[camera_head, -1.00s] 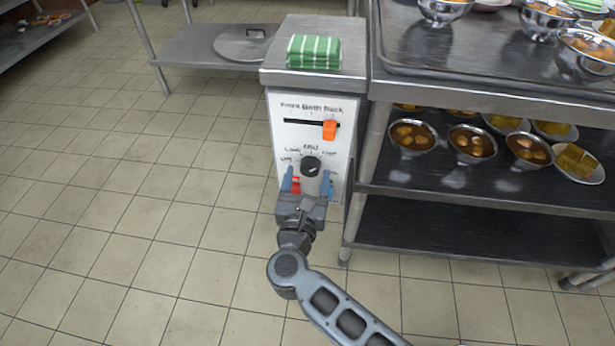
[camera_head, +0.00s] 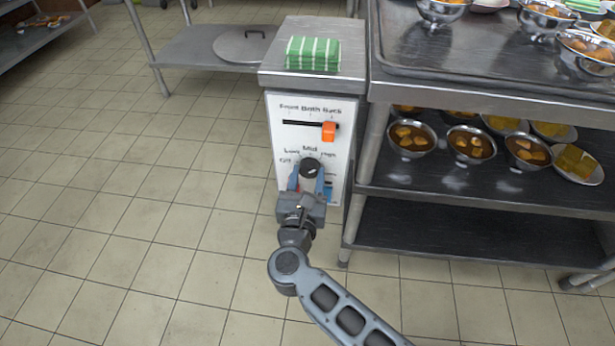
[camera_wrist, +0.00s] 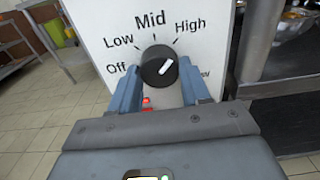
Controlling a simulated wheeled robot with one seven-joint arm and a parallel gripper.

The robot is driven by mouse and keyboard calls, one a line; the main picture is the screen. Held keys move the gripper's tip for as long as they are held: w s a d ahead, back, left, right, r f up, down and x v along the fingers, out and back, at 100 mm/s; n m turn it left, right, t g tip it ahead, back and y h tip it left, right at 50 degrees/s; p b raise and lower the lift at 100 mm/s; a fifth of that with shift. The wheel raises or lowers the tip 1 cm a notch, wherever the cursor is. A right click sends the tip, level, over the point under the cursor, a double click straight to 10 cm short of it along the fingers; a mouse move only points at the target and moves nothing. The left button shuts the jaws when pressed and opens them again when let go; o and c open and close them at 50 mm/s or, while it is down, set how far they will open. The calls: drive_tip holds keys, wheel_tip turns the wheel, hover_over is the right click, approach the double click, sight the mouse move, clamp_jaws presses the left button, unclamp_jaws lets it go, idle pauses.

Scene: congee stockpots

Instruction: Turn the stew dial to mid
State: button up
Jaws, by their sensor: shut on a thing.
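The stew dial (camera_head: 310,168) is a round black knob on the white front panel of a narrow steel cabinet. The wrist view also shows the dial (camera_wrist: 158,66), with Off, Low, Mid and High printed around it. Its white mark slants to the upper right, toward the High side rather than straight at Mid. My gripper (camera_head: 308,178) is shut on the dial, one blue-grey finger on each side. The fingers hide part of the dial's sides and a label at its lower right.
Above the dial is an orange slider (camera_head: 329,131) near Back. A green striped cloth (camera_head: 313,53) lies on the cabinet top. A steel shelf rack (camera_head: 440,190) with bowls stands close on the right. The tiled floor (camera_head: 130,200) at left is clear.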

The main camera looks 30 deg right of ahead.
drive_tip(key=shift+r+n+p, duration=0.1)
drive_tip(key=shift+n+p, duration=0.2)
drive_tip(key=shift+n, duration=0.1)
drive_tip(key=n+p, duration=0.2)
drive_tip(key=n, duration=0.1)
drive_tip(key=shift+n, duration=0.3)
drive_tip(key=shift+n+p, duration=1.15)
drive_tip(key=shift+n, duration=1.05)
drive_tip(key=o, duration=1.1)
drive_tip(key=shift+c, duration=0.2)
drive_tip(key=v, duration=0.8)
drive_tip(key=shift+p, duration=0.3)
drive_tip(key=shift+d, duration=0.1)
